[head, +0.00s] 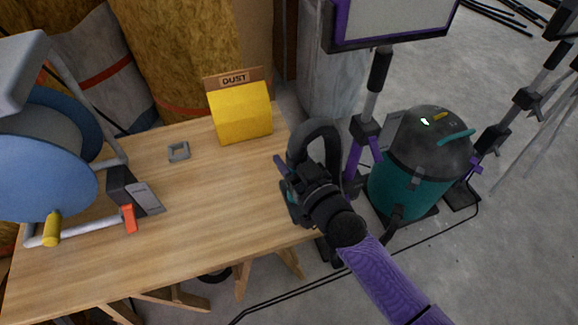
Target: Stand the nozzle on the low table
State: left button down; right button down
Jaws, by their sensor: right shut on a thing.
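My right gripper (290,180) reaches in from the lower right and is shut on the nozzle (314,129), a thick dark grey tube bent into a loop. The loop rises above the gripper, and its lower part is hidden behind the jaws and wrist. Gripper and nozzle appear over the right edge of the low table (215,205), which has a light wooden top. I cannot tell whether the nozzle touches the table. My left gripper is not in view.
A yellow dust bag (242,113) stands at the table's back right. A small grey square piece (179,151) and a blue reel (40,165) are further left. The table's middle and right are bare. A teal vacuum (412,190) and purple stands are right of the table; cables cross the floor.

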jog(key=shift+f, duration=0.45)
jog(key=c, duration=0.5)
grip_release()
jog(key=shift+c, duration=0.2)
jog(key=o, duration=0.3)
jog(key=shift+o, duration=0.2)
jog(key=shift+s+d+r+p, duration=0.1)
jog(key=shift+s+r+p, duration=0.15)
jog(key=shift+p, duration=0.2)
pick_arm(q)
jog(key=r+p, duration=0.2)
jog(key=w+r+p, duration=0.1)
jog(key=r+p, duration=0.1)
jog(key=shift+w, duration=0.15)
pick_arm(e)
jog(key=v, duration=1.1)
jog(key=shift+s+d, duration=0.15)
jog(key=shift+s, duration=0.05)
